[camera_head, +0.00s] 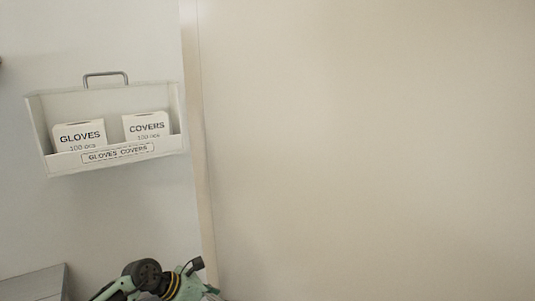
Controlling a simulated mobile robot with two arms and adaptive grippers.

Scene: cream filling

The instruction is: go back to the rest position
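Part of my arm, with black and pale green links and a yellow ring, shows at the bottom edge, left of the middle. It enters from the lower left, so it looks like my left arm. A small dark piece sticks up at its right end, and I cannot make out gripper fingers there. My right gripper is out of view. Nothing held can be seen.
A white wall box (118,160) labelled for gloves and covers hangs at left, holding a GLOVES carton (80,136) and a COVERS carton (147,127). A grey edge (35,285) shows at lower left. A plain beige panel (370,150) fills the right.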

